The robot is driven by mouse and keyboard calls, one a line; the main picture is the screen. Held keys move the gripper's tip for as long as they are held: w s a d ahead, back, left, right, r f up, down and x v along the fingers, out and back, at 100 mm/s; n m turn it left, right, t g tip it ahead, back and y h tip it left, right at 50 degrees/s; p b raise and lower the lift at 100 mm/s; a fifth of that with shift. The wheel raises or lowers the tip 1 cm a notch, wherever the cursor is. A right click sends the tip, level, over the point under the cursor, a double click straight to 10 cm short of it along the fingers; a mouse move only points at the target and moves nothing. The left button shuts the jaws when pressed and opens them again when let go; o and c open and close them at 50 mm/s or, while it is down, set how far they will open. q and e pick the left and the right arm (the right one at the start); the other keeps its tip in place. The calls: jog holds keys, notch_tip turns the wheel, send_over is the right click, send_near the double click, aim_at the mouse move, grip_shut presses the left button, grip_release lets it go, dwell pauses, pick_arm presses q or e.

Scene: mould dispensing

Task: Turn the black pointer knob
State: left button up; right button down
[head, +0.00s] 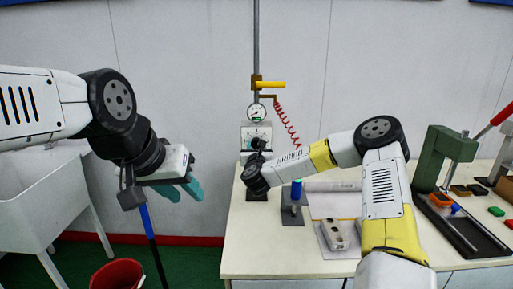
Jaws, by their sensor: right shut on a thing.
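The black pointer knob (257,143) is a small dark shape on the front of a pale control box (262,130), mounted on a pole below a round gauge. My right gripper (257,152) is at the front of the box, shut on the knob. My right wrist hides much of the fingers and the lower part of the box, so the pointer's angle cannot be read. My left gripper (186,193), with teal fingers apart, is empty and well to the left of the table.
A yellow lever (270,85) and a red coiled hose (289,126) are above and beside the box. A blue-topped piece (296,190) on a grey stand, a grey mould block (335,234) and a green press (440,158) occupy the pale table (270,252). A red bucket (117,274) stands on the floor.

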jog(key=shift+f, duration=0.15)
jog(key=c, duration=0.9)
grip_release()
jog(key=shift+o, duration=0.2)
jog(key=s, duration=0.8)
jog(key=shift+w, duration=0.1)
